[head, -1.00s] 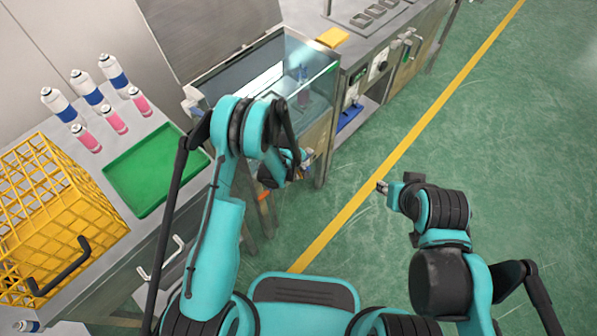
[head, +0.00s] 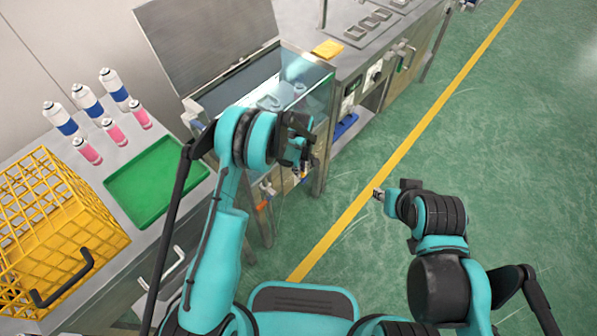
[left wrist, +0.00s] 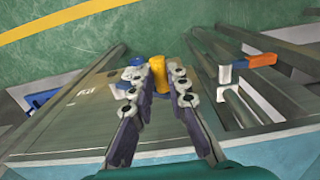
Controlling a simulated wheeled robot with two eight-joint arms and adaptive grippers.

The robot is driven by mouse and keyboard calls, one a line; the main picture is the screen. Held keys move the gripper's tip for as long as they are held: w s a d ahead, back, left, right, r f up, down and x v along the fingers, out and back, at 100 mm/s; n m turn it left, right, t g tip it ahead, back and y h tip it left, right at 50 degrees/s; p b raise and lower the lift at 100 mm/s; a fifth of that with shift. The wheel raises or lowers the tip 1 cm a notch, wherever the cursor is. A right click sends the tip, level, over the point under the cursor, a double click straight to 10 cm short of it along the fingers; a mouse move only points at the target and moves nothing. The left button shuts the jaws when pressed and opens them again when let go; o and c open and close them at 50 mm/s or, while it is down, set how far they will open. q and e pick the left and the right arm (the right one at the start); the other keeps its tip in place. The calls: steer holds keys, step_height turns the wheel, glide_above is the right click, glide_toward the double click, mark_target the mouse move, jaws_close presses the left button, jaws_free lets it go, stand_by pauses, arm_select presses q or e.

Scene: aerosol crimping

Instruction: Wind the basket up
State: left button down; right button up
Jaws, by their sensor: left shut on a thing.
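My left gripper (head: 300,160) is at the front of the glass-walled tank (head: 318,88). In the left wrist view my left gripper (left wrist: 156,84) is shut on a yellow cylindrical handle (left wrist: 157,70), which stands between its fingers. A blue part (left wrist: 134,62) is just left of the handle. Pale shapes show inside the tank, but I cannot make out a basket there. A yellow wire basket (head: 55,215) with black handles stands on the left bench. My right gripper (head: 378,194) hangs over the floor, away from the tank; its finger state is too small to tell.
A green tray (head: 155,180), several white-and-blue cans (head: 87,100) and several pink bottles (head: 115,131) are on the left bench. An orange-handled valve (left wrist: 262,59) and metal frame legs are near my left gripper. The green floor at right is clear.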

arm_select(q)
steer(key=shift+w+d, duration=0.45)
steer(key=shift+d, duration=0.05)
steer(key=c, duration=1.7)
jaws_free()
steer(key=shift+o, duration=1.1)
steer(key=shift+w+d+f, duration=0.15)
steer(key=shift+w+f, duration=0.05)
steer(key=shift+w, duration=0.05)
steer(key=shift+s+r, duration=0.1)
steer(key=shift+r, duration=0.05)
steer(key=shift+a, duration=0.2)
step_height(320, 180, up, 12)
steer(key=shift+s, duration=0.15)
steer(key=shift+c, duration=0.3)
